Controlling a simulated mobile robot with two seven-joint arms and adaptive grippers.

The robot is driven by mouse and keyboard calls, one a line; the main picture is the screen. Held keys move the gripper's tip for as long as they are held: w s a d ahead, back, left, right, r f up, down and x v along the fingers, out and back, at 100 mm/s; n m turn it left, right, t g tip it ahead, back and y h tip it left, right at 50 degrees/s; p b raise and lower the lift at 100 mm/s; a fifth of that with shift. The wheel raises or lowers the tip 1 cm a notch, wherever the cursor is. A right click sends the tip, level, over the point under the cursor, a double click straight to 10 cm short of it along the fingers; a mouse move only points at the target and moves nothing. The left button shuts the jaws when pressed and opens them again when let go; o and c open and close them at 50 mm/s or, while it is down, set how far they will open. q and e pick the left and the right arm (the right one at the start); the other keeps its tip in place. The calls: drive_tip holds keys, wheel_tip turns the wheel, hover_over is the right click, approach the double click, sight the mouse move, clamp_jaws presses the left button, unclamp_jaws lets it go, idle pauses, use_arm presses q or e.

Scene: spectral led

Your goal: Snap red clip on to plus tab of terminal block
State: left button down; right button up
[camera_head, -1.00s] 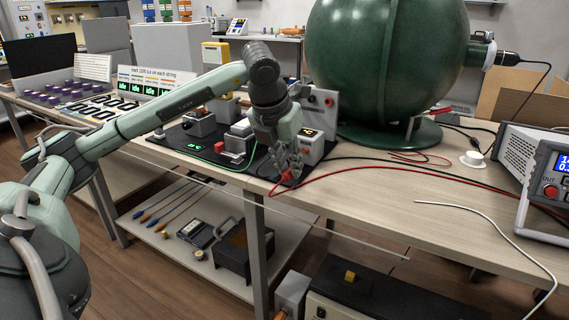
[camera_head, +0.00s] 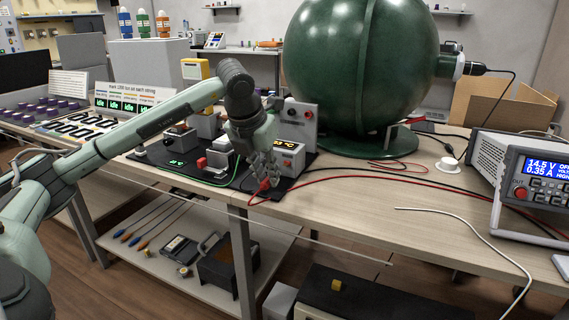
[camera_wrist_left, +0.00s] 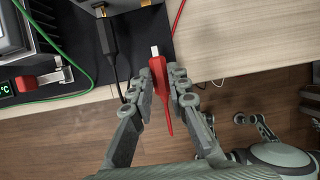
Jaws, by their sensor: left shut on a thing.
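The red clip (camera_head: 262,186) is held in my left gripper (camera_head: 266,176) at the front edge of the black mat. In the left wrist view, my left gripper (camera_wrist_left: 161,90) is shut on the red clip (camera_wrist_left: 159,72), whose pale metal tip (camera_wrist_left: 154,50) points toward the table. A black clip (camera_wrist_left: 107,40) sits left of it, apart from the red clip. I cannot pick out the terminal block's plus tab for certain; my gripper and arm hide part of this area. My right gripper is not in view.
The large green sphere (camera_head: 361,60) stands behind on the right. The red lead (camera_head: 400,172) runs across the table. A power supply (camera_head: 535,180) stands at far right.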

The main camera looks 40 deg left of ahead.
use_arm(q)
drive_tip(key=shift+w+a+p, duration=0.15)
drive_tip(key=shift+w+p, duration=0.2)
drive_tip(key=shift+w, duration=0.5)
drive_tip(key=shift+w+a+p, duration=0.15)
drive_tip(key=shift+w+p, duration=0.2)
drive_tip(key=shift+w, duration=0.45)
drive_tip(key=c, duration=2.1)
unclamp_jaws()
clamp_jaws()
drive_tip(key=shift+w, duration=0.2)
drive_tip(key=shift+w+a+p, duration=0.2)
drive_tip(key=shift+w+p, duration=0.3)
drive_tip(key=shift+w, duration=0.5)
